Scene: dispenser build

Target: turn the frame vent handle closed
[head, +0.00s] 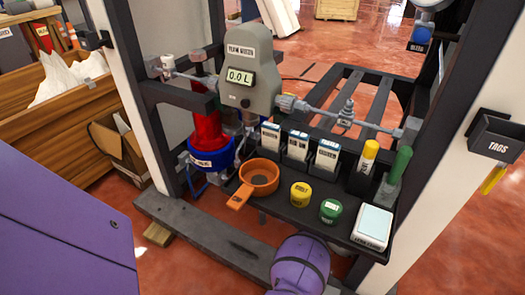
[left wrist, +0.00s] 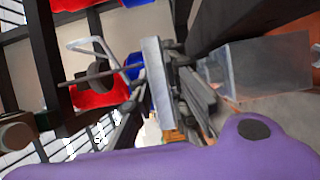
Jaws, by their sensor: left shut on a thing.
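My left gripper (left wrist: 185,85) shows in the left wrist view as dark grey linkage above a purple wrist housing. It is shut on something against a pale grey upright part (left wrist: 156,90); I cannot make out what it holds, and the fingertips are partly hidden. I cannot single out the frame vent handle for certain. A small valve fitting (head: 347,112) sits on the pipe right of the meter, and a white-capped fitting (head: 168,64) is on the left post.
A grey meter (head: 250,65) reads 0.0 L. A TAGS holder (head: 500,138) hangs at right.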

